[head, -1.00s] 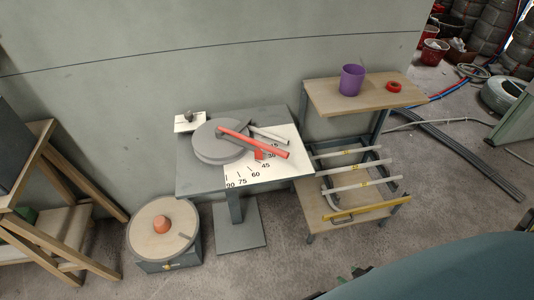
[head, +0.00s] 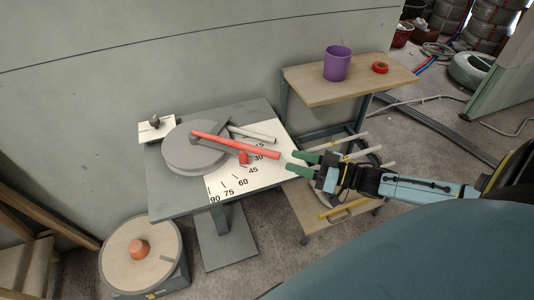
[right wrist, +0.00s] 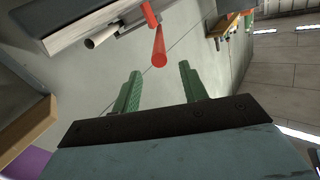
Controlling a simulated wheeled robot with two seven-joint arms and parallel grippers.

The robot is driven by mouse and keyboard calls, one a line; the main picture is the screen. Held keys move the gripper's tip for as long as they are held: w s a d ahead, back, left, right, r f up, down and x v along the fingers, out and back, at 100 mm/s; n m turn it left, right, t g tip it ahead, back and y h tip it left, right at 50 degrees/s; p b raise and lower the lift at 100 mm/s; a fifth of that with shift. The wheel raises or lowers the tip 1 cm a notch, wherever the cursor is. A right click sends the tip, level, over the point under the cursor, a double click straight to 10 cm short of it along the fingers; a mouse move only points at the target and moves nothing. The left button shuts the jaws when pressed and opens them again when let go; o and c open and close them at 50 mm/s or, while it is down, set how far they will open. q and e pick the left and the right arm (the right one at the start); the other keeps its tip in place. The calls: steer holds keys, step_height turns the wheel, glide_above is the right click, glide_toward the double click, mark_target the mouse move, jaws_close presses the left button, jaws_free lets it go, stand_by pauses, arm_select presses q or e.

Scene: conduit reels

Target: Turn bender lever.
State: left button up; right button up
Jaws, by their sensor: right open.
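The red bender lever (head: 235,145) reaches out to the right over the round grey bender disc (head: 195,150) on the grey stand. Its free end lies near the 15 and 30 marks of the white angle scale (head: 235,182). A grey conduit piece (head: 252,134) lies just behind the lever. My right gripper (head: 297,164) is open and empty, a little right of the lever's end and apart from it. In the right wrist view the lever (right wrist: 156,38) points toward the open green fingers (right wrist: 158,90), with its end ahead of them. My left gripper is out of view.
A wooden-topped cart (head: 350,84) at the right holds a purple cup (head: 337,64) and a red tape roll (head: 380,68). White tubes lie on its lower rack, partly behind my right arm. A round drum (head: 142,250) stands at the lower left.

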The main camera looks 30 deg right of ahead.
mark_target(267, 153)
steer(key=b+x, duration=0.1)
steer(key=x, duration=0.6)
steer(key=shift+w+a+f, duration=0.15)
steer(key=shift+w+a, duration=0.05)
steer(key=shift+w, duration=0.2)
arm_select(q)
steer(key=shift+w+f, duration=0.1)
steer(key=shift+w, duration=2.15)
arm_select(e)
steer(key=shift+w+a, duration=0.4)
steer(key=shift+w, duration=0.1)
steer(key=shift+c, duration=0.2)
jaws_close()
